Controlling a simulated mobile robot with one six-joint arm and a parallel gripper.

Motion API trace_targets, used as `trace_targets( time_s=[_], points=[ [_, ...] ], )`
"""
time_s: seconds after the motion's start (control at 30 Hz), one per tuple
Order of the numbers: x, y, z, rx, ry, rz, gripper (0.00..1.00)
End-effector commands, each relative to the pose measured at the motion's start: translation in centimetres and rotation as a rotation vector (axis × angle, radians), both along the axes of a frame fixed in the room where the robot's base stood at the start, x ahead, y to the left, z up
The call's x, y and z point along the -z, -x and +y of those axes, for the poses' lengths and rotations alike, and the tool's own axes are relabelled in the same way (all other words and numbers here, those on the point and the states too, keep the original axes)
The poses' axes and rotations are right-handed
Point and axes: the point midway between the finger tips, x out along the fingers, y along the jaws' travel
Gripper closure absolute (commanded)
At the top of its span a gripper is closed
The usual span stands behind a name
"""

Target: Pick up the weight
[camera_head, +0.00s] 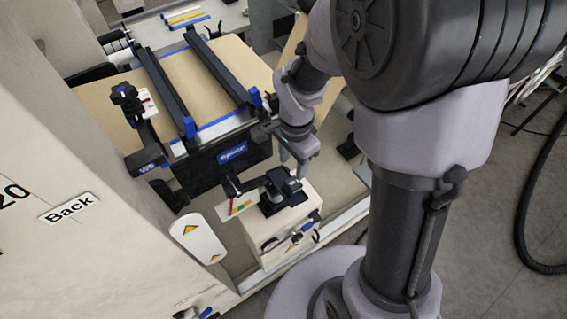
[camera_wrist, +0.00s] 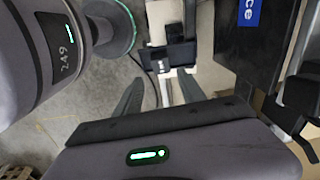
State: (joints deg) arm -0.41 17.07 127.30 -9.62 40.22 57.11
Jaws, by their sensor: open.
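A small dark grey block-like piece with a rounded grey top (camera_head: 289,187), which looks like the weight, sits on a black base (camera_head: 272,204) on top of a white box (camera_head: 285,226).
A splice table (camera_head: 232,152) with brown kraft sheet (camera_head: 190,78) and two black bars stands behind and left. A white machine panel marked "Back" (camera_head: 70,207) fills the left. Floor at right is open, with a black hose (camera_head: 522,225).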

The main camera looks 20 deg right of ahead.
Motion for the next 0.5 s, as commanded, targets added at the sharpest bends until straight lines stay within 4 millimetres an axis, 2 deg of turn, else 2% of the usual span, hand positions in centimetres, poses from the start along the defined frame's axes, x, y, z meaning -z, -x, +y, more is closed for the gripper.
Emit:
trace_targets(
  time_s=[0.03, 0.1, 0.2, 0.37, 0.5],
  points=[
    [2.1, 0.1, 0.0, -0.001, 0.001, 0.004, 0.53],
    [3.9, 0.0, 0.0, 0.000, 0.000, 0.003, 0.53],
    [5.6, -0.1, 0.0, -0.001, 0.000, 0.001, 0.53],
    [6.9, -0.1, -0.1, -0.001, 0.000, 0.000, 0.53],
    [9.4, -0.1, -0.6, 0.001, -0.001, 0.001, 0.53]
  ],
)
